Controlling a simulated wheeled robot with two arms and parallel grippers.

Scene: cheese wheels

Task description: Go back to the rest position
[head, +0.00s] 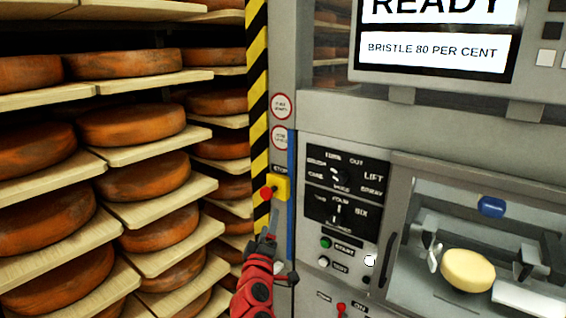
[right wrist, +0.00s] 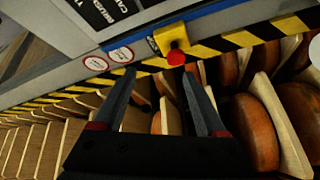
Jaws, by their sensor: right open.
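My right gripper (head: 271,226) is raised on its red arm in the lower middle of the head view, in front of the machine's left edge. It is just below the yellow stop box (head: 279,187) with its red button; I cannot tell the exact gap. In the right wrist view the two dark fingers of the right gripper (right wrist: 158,70) are spread apart with nothing between them. The stop box (right wrist: 172,38) shows beyond the fingertips there. My left gripper is not in view.
Wooden shelves with several orange-brown cheese wheels (head: 133,125) fill the left. The grey machine has a black dial panel (head: 340,190), a door handle (head: 388,253) and a screen (head: 435,47) reading "READY". A pale cheese (head: 467,271) sits behind its window. A striped post (head: 258,95) stands between.

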